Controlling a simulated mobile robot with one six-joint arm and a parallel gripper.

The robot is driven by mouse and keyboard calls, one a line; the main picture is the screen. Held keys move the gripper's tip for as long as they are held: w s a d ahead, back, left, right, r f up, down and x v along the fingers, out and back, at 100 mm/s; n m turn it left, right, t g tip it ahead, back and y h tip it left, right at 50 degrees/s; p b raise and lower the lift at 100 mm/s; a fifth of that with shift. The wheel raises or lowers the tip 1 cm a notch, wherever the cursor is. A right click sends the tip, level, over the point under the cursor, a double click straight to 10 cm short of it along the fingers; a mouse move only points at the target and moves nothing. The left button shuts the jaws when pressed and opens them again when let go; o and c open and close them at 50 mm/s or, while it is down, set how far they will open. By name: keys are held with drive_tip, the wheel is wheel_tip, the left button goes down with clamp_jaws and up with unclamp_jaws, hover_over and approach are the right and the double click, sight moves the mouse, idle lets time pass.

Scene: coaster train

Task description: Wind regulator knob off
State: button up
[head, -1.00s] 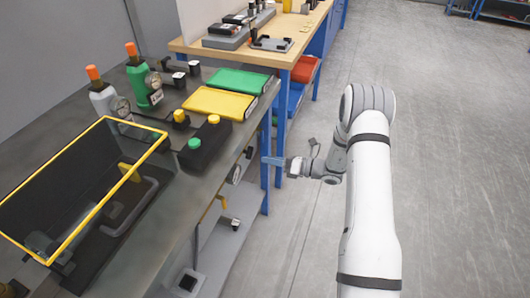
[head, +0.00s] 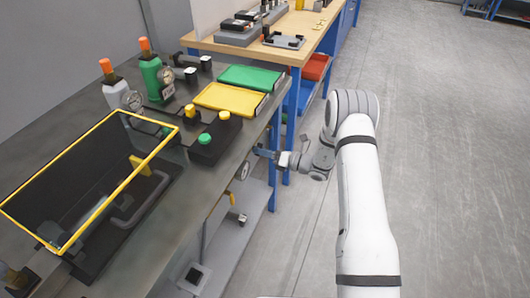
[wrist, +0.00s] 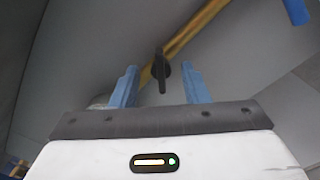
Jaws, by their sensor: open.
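In the wrist view, a dark knob with a narrow bar-shaped grip (wrist: 161,70) shows between and beyond the two blue fingers of my gripper (wrist: 161,86). The fingers stand apart on either side of it, and I cannot tell how deep the knob lies between them. In the head view, my gripper (head: 262,152) is open at the front edge of the dark workbench (head: 222,188). A small round fitting (head: 243,170) shows on the bench front just left of and below it. I cannot tell whether that is the same knob.
A yellow-framed dark case (head: 60,205) stands on the bench. Behind it are a green bottle (head: 151,78) and a grey bottle (head: 114,92) with gauges. A black box with green and yellow buttons (head: 213,142) and yellow (head: 230,98) and green (head: 250,77) trays lie nearby. Floor at right is clear.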

drive_tip(key=shift+c, duration=0.4)
clamp_jaws()
drive_tip(key=shift+d, duration=0.1)
drive_tip(key=shift+n, duration=0.3)
drive_tip(key=shift+b, duration=0.5)
